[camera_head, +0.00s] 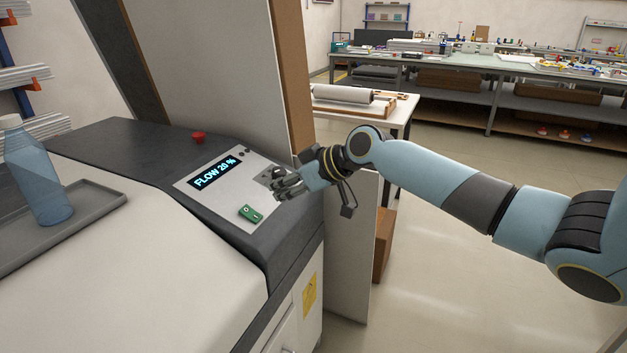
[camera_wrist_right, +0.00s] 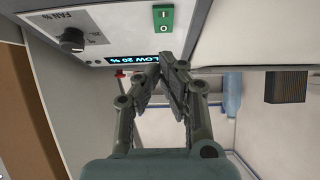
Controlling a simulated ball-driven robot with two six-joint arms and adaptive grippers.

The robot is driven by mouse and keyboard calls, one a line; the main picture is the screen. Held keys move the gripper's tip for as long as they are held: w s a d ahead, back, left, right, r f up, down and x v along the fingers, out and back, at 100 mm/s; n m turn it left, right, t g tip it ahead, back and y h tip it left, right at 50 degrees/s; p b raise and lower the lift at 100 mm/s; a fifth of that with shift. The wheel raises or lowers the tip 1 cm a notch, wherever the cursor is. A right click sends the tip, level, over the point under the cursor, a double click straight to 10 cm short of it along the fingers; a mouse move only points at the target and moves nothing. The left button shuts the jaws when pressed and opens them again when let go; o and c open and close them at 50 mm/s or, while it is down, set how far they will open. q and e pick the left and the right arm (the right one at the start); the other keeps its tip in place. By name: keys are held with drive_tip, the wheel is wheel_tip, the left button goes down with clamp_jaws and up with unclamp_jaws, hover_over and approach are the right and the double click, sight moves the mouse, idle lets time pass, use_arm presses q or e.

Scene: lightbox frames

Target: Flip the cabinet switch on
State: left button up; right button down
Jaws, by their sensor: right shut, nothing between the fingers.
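My right gripper (camera_head: 280,190) is shut and empty over the panel, up and right of the switch in the head view. In the right wrist view its closed fingertips (camera_wrist_right: 168,62) appear below the switch, in front of the display's edge, with no clear contact. My left gripper is not in view.
A display (camera_head: 215,173) reads "FLOW 20 %". A dark knob (camera_wrist_right: 72,40) marked FAN % is beside it. A red button (camera_head: 198,137) stands behind the panel. A blue bottle (camera_head: 38,180) is on a grey tray (camera_head: 98,205) at left. An upright board (camera_head: 292,80) rises behind the gripper.

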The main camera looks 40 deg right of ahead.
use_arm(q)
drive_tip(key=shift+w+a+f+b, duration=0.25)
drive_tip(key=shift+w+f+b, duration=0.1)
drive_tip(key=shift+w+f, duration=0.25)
use_arm(e)
drive_tip(key=f+v, duration=0.1)
drive_tip(key=v, duration=0.5)
drive_tip(key=shift+s+d, duration=0.15)
drive_tip(key=shift+s, duration=0.35)
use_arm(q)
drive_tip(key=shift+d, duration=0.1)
